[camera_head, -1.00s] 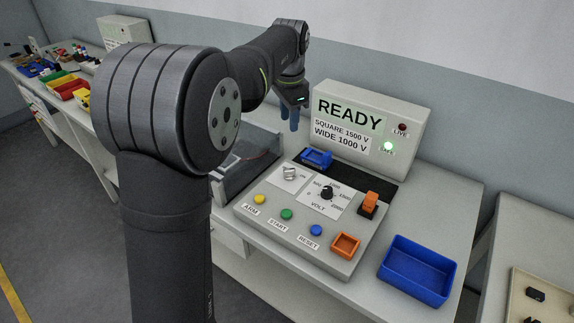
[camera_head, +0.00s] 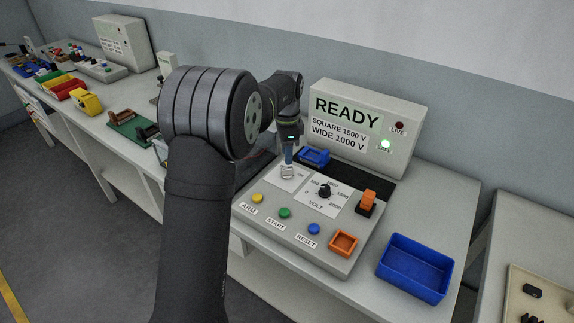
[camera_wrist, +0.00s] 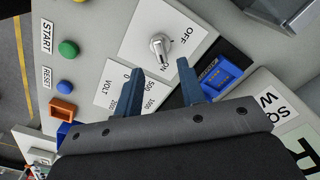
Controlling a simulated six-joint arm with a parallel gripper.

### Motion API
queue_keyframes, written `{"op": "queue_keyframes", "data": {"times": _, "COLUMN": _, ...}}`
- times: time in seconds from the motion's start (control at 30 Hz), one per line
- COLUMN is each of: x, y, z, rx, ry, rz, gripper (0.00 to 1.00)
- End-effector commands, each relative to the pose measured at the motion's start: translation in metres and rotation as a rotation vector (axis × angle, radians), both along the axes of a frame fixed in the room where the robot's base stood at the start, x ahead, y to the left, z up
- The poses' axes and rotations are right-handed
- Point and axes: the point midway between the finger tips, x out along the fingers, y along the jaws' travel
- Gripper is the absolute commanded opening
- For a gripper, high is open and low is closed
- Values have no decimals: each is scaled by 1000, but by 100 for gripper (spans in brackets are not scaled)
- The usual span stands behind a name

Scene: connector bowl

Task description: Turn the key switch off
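The silver key switch (camera_wrist: 159,45) sits on a white label plate marked OFF and ON in the wrist view; its pointer end is toward the ON side. It also shows in the head view (camera_head: 288,172) on the grey control panel (camera_head: 345,262). My gripper (camera_wrist: 142,82) is open, its two blue fingers spread and empty, with the key switch ahead of the fingertips. In the head view my gripper (camera_head: 288,158) hangs just above the key switch; whether it touches is hard to tell there.
The black VOLT knob (camera_head: 324,191) is right of the switch. Yellow, green and blue buttons line the panel's front. A blue connector (camera_head: 314,156) lies behind. The display box (camera_head: 362,125) reads READY with a green SAFE lamp lit. A blue bin (camera_head: 415,268) stands right.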

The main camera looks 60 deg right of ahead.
Motion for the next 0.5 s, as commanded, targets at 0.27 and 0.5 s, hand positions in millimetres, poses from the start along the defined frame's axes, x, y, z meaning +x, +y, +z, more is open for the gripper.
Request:
{"op": "queue_keyframes", "data": {"times": 0.27, "x": 0, "y": 0, "z": -45, "rx": 2, "ry": 1, "rz": 0, "gripper": 36}}
{"op": "queue_keyframes", "data": {"times": 0.5, "x": 0, "y": 0, "z": -55, "rx": 0, "ry": 0, "rz": 1, "gripper": 36}}
